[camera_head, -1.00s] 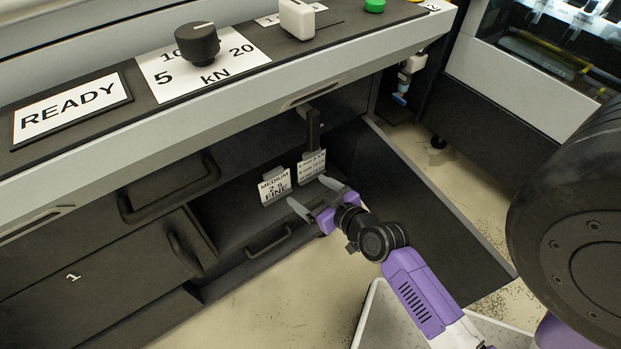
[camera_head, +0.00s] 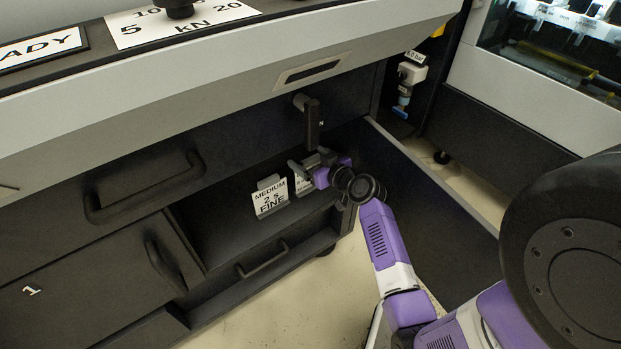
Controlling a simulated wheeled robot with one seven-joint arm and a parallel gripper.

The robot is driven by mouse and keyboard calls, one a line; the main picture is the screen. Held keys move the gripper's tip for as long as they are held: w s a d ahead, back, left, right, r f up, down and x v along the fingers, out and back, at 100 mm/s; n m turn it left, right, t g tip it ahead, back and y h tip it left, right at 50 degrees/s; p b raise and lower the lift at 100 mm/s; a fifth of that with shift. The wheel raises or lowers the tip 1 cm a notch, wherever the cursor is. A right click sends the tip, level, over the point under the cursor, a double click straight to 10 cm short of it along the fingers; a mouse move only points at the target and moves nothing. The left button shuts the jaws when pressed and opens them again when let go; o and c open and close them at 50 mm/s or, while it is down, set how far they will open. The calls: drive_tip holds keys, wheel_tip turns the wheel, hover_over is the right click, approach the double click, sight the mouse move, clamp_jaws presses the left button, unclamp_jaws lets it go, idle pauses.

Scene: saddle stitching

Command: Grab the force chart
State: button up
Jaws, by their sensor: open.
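Two white cards stand in the open compartment under the console. The left card (camera_head: 270,199) reads "MEDIUM 2 s FINE". The right card (camera_head: 302,184) is mostly hidden behind my gripper, and its print cannot be read now. Neither card shows a readable "force" label, so I cannot tell for certain which is the force chart. My gripper (camera_head: 309,165) is open at the right card, with its fingers over the card's upper part. Whether the fingers touch the card or straddle it is not clear.
A dark handle (camera_head: 309,122) sticks out just above my gripper. The open door panel (camera_head: 430,190) stands to the right of my arm. A drawer with a handle (camera_head: 145,190) is at left, and a lower drawer handle (camera_head: 262,260) is below the cards.

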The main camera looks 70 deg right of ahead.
drive_tip(key=shift+x, duration=1.25)
clamp_jaws()
